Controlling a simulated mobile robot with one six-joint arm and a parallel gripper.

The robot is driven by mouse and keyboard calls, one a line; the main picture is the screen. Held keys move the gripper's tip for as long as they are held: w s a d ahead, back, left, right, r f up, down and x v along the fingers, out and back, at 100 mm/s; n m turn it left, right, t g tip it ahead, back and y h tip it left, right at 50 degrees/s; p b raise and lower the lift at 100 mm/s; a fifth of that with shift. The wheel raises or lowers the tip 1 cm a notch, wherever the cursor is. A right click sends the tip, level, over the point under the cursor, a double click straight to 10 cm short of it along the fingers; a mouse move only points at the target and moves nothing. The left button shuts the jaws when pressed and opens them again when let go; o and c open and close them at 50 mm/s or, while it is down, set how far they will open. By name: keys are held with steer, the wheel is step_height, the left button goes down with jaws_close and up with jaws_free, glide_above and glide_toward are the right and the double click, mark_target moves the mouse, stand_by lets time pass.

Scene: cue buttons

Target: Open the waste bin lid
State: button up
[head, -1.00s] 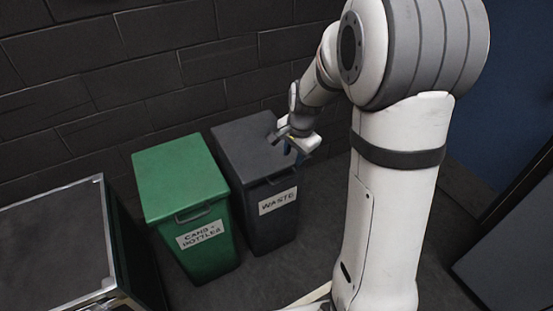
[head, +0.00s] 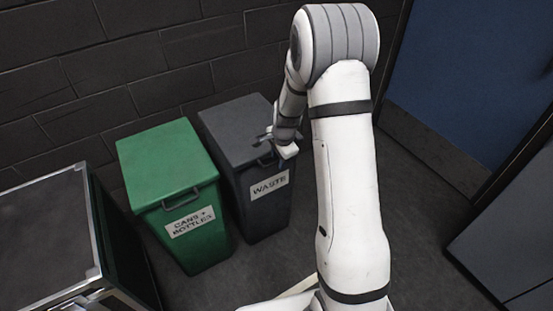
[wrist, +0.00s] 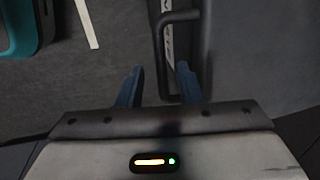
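The dark grey waste bin (head: 265,215) stands against the wall, with a white WASTE label on its front. Its lid (head: 232,125) is down. A dark bar handle (wrist: 160,45) on the lid's front edge shows in the wrist view. My gripper (head: 270,143) is at the front right of the lid, by the handle. In the wrist view its two blue fingers (wrist: 157,80) are apart, and the handle's near end reaches between their tips. The right finger is close to the handle; I cannot tell whether they touch.
A green cans and bottles bin (head: 195,240) stands close on the left of the waste bin. A black case with metal edges (head: 45,215) is at the lower left. A blue door (head: 450,85) is at the right. The floor right of the bins is clear.

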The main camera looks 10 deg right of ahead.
steer(key=shift+c, duration=0.3)
jaws_close()
